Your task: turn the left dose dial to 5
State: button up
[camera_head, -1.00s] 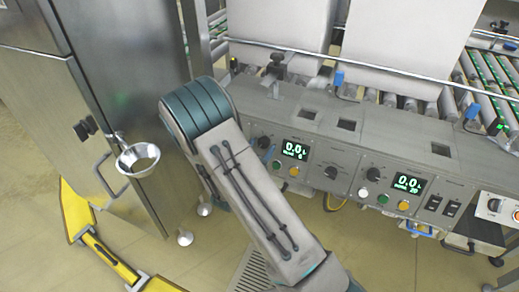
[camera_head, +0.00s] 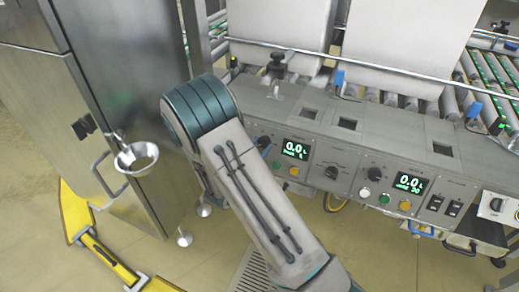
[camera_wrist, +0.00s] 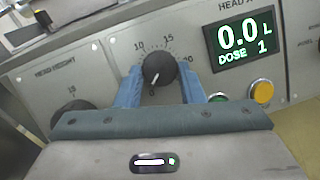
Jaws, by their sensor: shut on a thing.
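The left dose dial (camera_wrist: 159,66) is a round black knob with a white pointer line, which points down and slightly left. Its printed scale shows 10 and 15 above it, with a partly covered number at the right. My gripper (camera_wrist: 160,76) has its two blue fingers on either side of the knob and is shut on it. The display (camera_wrist: 239,40) beside it reads 0.0 L, DOSE 1. In the head view the dial (camera_head: 264,142) shows just right of my arm, and my arm hides most of the gripper.
A yellow button (camera_wrist: 262,92) and a green button (camera_wrist: 218,98) sit close to the right finger. A head height dial (camera_wrist: 70,116) is at the left, partly hidden. A second display (camera_head: 410,184) and dial (camera_head: 374,174) are farther right. A steel cabinet (camera_head: 125,60) stands left of my arm.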

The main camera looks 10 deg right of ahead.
jog(key=m+g+b, duration=0.1)
jog(key=m, duration=0.1)
jog(key=m+b, duration=0.1)
jog(key=m, duration=0.2)
jog(key=shift+w+a+m+g+h, duration=0.2)
jog(key=shift+m+g+h, duration=0.1)
jog(key=shift+g, duration=0.1)
jog(key=shift+w+a+r+m+g+b, duration=0.15)
jog(key=shift+m+g+b, duration=0.45)
jog(key=shift+m, duration=0.7)
jog(key=shift+s+d+r+m+g+b, duration=0.1)
jog(key=shift+m+g+b, duration=0.2)
jog(key=shift+m+b, duration=0.8)
jog(key=shift+w+m, duration=0.1)
jog(key=shift+m, duration=0.2)
jog(key=o, duration=1)
jog(key=p+v, duration=0.3)
jog(key=v, duration=1.1)
jog(key=shift+r+p, duration=0.25)
jog(key=shift+p, duration=0.15)
